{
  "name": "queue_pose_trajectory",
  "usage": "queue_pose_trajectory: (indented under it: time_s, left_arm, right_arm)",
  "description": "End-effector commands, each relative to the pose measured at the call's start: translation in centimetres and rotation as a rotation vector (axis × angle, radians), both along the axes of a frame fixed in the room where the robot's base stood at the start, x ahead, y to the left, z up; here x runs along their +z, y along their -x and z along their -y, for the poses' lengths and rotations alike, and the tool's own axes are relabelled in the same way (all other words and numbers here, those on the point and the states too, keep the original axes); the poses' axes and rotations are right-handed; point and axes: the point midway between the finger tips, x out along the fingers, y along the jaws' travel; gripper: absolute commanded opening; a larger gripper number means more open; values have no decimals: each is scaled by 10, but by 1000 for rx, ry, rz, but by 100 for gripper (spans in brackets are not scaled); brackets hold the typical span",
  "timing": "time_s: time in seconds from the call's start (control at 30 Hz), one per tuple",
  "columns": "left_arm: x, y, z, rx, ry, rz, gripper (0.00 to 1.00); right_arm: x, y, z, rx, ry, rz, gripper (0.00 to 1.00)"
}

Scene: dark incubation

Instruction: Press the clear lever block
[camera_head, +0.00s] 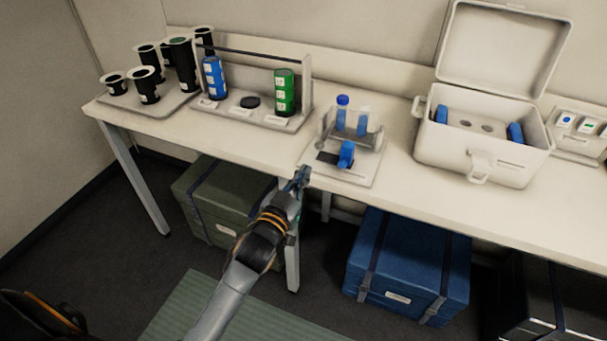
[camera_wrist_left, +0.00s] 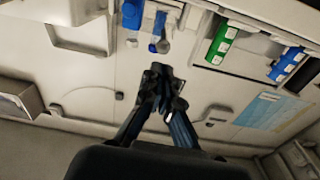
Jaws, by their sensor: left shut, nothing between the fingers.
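A small light stand (camera_head: 333,171) sits near the front edge of the bench. It holds a blue-capped tube (camera_head: 342,101), a second clear tube (camera_head: 363,122) with blue in it, and a blue lever-like block (camera_head: 346,154) at its front. I cannot tell for sure which part is the clear lever block. My left gripper (camera_head: 302,175) is shut and empty, just in front and to the left of the stand, apart from the blue block. In the left wrist view the shut fingers (camera_wrist_left: 162,86) point toward the blue block (camera_wrist_left: 160,46). My right gripper is not seen.
A rack (camera_head: 293,122) with blue and green cylinders and a tray of black cups (camera_head: 147,90) stand to the left. An open white box (camera_head: 480,150) and a button panel (camera_head: 578,123) stand to the right. Green and blue chests (camera_head: 408,265) are under the bench.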

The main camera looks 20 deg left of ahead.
Motion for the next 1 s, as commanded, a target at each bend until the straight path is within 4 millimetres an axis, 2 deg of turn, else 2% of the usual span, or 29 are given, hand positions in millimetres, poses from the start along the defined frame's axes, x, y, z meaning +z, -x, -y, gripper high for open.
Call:
queue_pose_trajectory:
  time_s: [0.5, 0.57, 0.8, 1.0]
  left_arm:
    - [1, -1, 0, -1, -1, 0, 0]
    - [8, -2, 1, -7, -8, -2, 0]
    - [58, -9, 4, -43, -87, -49, 0]
    - [73, -8, 4, -43, -122, -85, 0]
  right_arm:
    - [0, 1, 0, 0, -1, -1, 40]
    - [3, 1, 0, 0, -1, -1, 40]
    - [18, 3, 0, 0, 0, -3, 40]
    - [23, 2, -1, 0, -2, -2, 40]
